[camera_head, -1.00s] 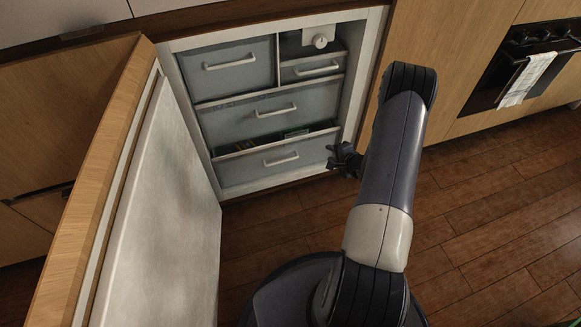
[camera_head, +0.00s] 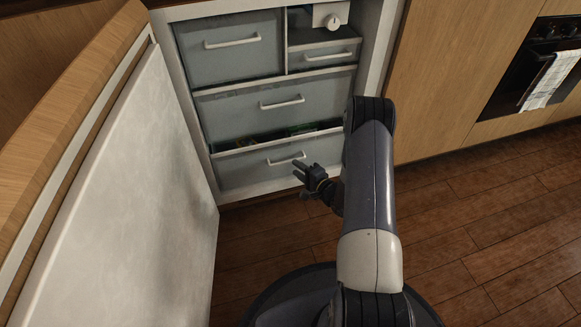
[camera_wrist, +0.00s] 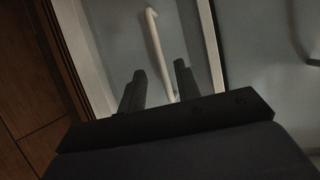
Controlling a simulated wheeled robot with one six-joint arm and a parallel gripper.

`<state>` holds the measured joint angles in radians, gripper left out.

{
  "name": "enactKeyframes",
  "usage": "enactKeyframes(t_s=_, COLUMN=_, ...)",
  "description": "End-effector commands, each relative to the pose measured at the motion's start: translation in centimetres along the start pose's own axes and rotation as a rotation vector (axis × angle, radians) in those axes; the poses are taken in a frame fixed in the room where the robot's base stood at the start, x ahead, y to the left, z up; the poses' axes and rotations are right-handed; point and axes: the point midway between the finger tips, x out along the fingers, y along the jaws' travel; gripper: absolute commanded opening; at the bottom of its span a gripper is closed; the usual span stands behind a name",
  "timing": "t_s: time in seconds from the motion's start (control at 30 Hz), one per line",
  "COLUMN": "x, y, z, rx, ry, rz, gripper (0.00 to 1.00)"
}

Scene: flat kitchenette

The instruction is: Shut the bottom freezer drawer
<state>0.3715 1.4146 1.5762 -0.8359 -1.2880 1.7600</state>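The bottom freezer drawer (camera_head: 245,170) is the lowest grey front in the open freezer. It stands a little out, and packages show in the gap above its front edge. Its white bar handle (camera_head: 286,159) also shows in the wrist view (camera_wrist: 157,45), running up between the fingers. My gripper (camera_head: 299,172) is just in front of the drawer's right half, close to the handle. In the wrist view its two fingers (camera_wrist: 160,82) are apart, with the handle's near end between or just beyond them. I cannot tell whether they touch it.
The open freezer door (camera_head: 125,190) stands at the left. Above are the middle drawer (camera_head: 235,112), an upper left drawer (camera_head: 228,62) and a small upper right drawer (camera_head: 325,60) below a dial (camera_head: 333,22). Wooden floor (camera_head: 470,235) is free at the right. An oven with a towel (camera_head: 551,78) stands far right.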

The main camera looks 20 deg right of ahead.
Motion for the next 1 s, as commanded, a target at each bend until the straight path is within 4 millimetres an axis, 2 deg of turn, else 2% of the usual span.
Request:
enactKeyframes(t_s=0.1, x=2.3, y=0.3, z=0.0, rx=-0.003, ry=-0.003, rz=-0.002, gripper=0.32)
enactKeyframes(t_s=0.3, x=4.4, y=0.1, z=0.0, rx=-0.001, ry=-0.001, rz=0.0, gripper=0.32)
enactKeyframes(t_s=0.67, x=4.8, y=0.0, z=-0.1, rx=0.001, ry=0.001, rz=0.0, gripper=0.32)
enactKeyframes(t_s=1.0, x=4.8, y=0.0, z=-0.1, rx=0.001, ry=0.001, rz=0.001, gripper=0.04)
